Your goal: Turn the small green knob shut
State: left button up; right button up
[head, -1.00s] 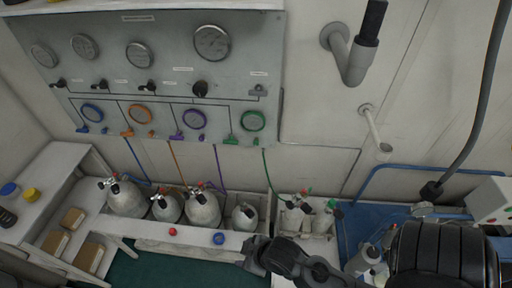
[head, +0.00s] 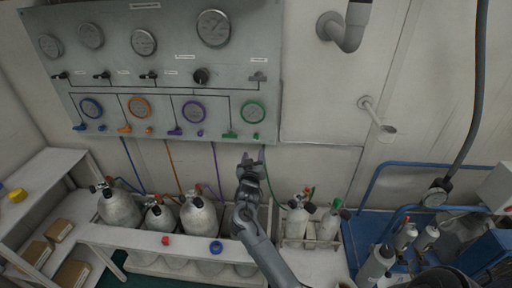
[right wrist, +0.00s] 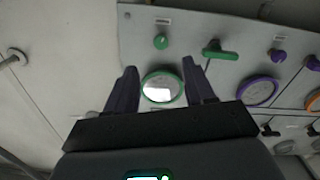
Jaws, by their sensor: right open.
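The small green knob (right wrist: 161,41) shows in the right wrist view as a round knob on the grey panel. It lies beyond the green-rimmed gauge (right wrist: 162,87) and beside the green lever handle (right wrist: 218,50). In the head view the green gauge (head: 252,112) and green lever (head: 230,135) are at the panel's lower right. My right gripper (head: 250,158) is just below them. In the right wrist view its two fingers (right wrist: 160,70) are spread and empty, with the gauge showing between them and the knob past the tips. My left gripper is not in view.
Blue, orange and purple gauges and levers line the panel (head: 60,90) to the left. A grey pipe (head: 345,35) and a wall spout (head: 375,115) stick out at right.

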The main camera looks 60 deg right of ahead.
aim_at(256, 138)
jog(key=x, duration=1)
jog(key=shift+w+d+r+b, duration=0.15)
jog(key=shift+w+d+b, duration=0.05)
jog(key=shift+b, duration=0.15)
jog(key=shift+c, duration=0.5)
grip_shut()
